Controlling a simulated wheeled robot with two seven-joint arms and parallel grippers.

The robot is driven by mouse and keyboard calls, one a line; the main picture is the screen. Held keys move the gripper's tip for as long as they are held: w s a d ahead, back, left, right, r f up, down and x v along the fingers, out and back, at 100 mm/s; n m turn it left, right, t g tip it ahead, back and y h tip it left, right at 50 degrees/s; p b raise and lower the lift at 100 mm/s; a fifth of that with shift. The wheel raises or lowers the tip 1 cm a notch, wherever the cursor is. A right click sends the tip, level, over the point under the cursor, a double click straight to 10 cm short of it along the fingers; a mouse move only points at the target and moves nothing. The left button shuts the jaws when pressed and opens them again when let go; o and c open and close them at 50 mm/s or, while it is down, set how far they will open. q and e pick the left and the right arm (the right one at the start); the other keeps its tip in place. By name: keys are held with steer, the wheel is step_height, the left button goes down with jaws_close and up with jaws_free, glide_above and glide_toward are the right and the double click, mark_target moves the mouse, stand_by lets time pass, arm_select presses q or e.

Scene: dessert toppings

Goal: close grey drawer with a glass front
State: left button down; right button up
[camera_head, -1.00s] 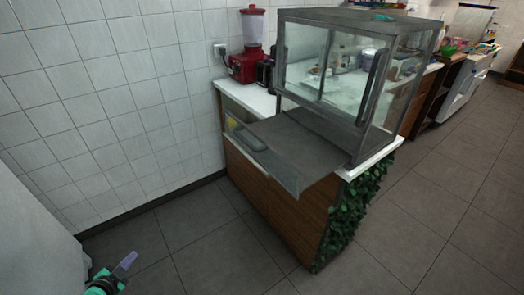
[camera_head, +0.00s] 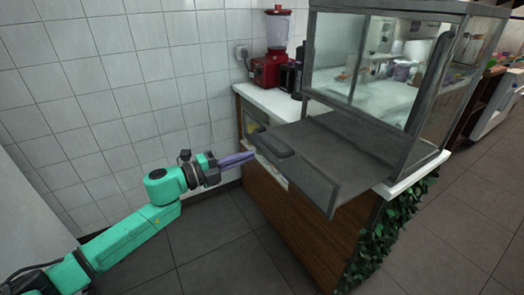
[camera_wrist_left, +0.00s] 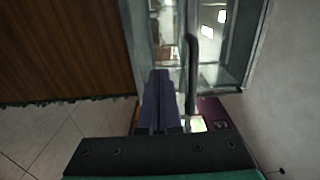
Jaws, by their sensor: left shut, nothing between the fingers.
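The grey drawer (camera_head: 305,175) with a glass front is pulled out of the display case above the wooden counter. Its dark handle (camera_head: 272,143) is on the front face, towards the left end. My left gripper (camera_head: 253,156) is shut and empty, its purple fingers pointing right, near the handle end of the drawer front. In the left wrist view the shut fingers (camera_wrist_left: 160,76) lie just left of the curved handle (camera_wrist_left: 190,72), in front of the glass. I cannot tell whether they touch it. My right gripper is out of view.
The glass display case (camera_head: 385,70) stands on the counter (camera_head: 290,215). A red blender (camera_head: 272,67) stands behind on the white worktop. Leaves (camera_head: 395,230) cover the counter's right end. A tiled wall is on the left. The floor in front is clear.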

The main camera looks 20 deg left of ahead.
mark_target(262, 151)
arm_select(q)
steer(key=p+x, duration=0.1)
steer(key=x, duration=0.4)
steer(key=shift+w+d, duration=0.1)
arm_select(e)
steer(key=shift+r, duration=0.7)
